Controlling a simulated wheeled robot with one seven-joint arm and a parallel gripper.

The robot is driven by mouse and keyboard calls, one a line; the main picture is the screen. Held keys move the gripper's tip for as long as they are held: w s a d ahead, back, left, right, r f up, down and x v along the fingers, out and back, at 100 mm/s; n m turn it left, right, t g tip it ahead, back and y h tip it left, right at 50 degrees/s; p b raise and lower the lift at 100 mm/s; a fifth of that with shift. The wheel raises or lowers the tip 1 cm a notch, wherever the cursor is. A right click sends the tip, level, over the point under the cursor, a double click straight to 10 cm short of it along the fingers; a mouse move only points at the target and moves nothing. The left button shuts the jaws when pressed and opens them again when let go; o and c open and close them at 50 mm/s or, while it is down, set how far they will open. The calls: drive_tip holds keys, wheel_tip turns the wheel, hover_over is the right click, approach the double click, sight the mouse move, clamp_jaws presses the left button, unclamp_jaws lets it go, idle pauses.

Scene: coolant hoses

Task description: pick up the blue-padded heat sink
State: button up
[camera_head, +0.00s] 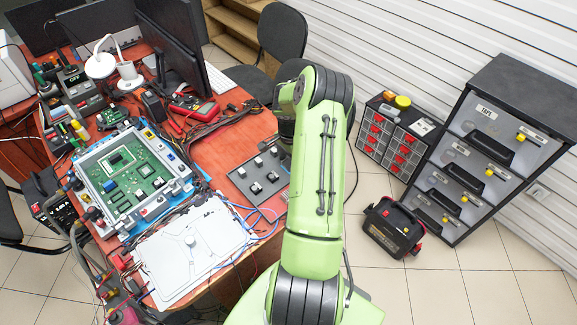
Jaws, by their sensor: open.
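A dark grey plate (240,187) lies on the red table, left of my arm. Several small grey and black blocks that look like heat sinks stand on it, one of them near its front edge (257,188). No blue pad can be made out on them at this size, so I cannot tell which is the blue-padded one. My gripper (284,146) is at the back right of the plate, close to the blocks, and is open. My green arm hides much of it, and its fingertips are not clear.
A green circuit board in a blue-white frame (83,168) and a white panel with hoses (178,262) fill the table's left and front. A red multimeter (193,107) and cables lie behind the plate. Drawer cabinets (497,130) and a black toolbox (392,228) stand right.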

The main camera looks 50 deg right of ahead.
sight(290, 162)
drive_tip(key=c, duration=1.1)
wheel_tip(290, 162, up, 10)
drive_tip(key=shift+r+p, duration=0.1)
drive_tip(key=shift+p, duration=0.85)
drive_tip(key=shift+c, duration=0.2)
